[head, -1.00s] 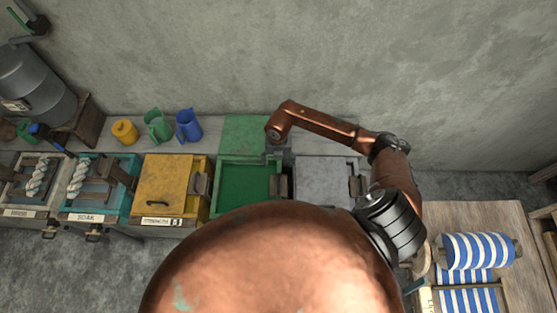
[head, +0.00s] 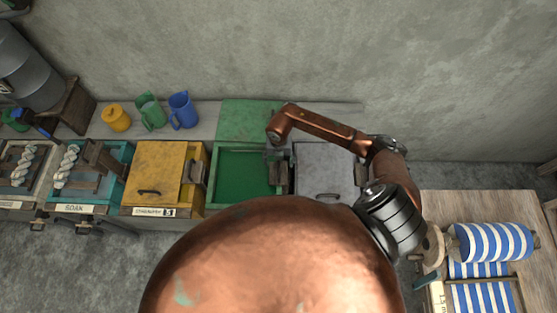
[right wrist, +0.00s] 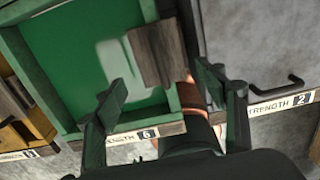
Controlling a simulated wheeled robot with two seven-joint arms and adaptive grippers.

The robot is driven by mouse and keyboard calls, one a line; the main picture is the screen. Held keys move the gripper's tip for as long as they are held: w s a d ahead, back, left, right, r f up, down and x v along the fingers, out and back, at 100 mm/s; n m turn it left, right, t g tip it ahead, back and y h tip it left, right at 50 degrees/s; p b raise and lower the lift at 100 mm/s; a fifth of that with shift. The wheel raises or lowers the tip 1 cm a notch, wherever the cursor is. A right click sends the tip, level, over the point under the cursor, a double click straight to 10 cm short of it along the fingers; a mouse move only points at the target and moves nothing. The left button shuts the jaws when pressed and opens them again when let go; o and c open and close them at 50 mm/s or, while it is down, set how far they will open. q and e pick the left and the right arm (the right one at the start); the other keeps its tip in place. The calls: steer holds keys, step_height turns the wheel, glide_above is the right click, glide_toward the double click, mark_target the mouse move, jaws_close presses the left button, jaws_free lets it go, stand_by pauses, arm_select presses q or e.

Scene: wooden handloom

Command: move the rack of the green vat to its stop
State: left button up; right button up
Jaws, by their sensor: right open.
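The green vat (head: 214,177) stands in the row with its lid (head: 248,118) folded back and green liquid inside. Its rack (head: 279,177) shows as a dark block at the vat's right side; in the right wrist view the rack (right wrist: 156,52) lies over the right part of the opening. My right gripper (right wrist: 161,82) is open. Its fingers are spread across the vat's front right corner, and the rack appears beyond and between them, with no visible grip on it. In the head view this gripper is mostly hidden below the copper wrist. My left gripper is out of view.
A closed yellow vat (head: 165,170) stands to the left and a closed grey vat (head: 325,165) to the right, close beside the green one. Cups and a blue jug (head: 182,110) stand on the ledge behind. A striped cloth roll (head: 492,243) is at right.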

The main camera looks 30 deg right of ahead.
mark_target(279, 169)
steer(key=shift+f+b, duration=2.35)
steer(key=shift+f, duration=1.5)
steer(key=shift+c, duration=0.4)
jaws_close()
step_height(279, 169, up, 8)
steer(key=p, duration=0.6)
steer(key=shift+r, duration=0.15)
step_height(279, 169, up, 10)
steer(key=p, duration=0.7)
steer(key=shift+w, duration=0.15)
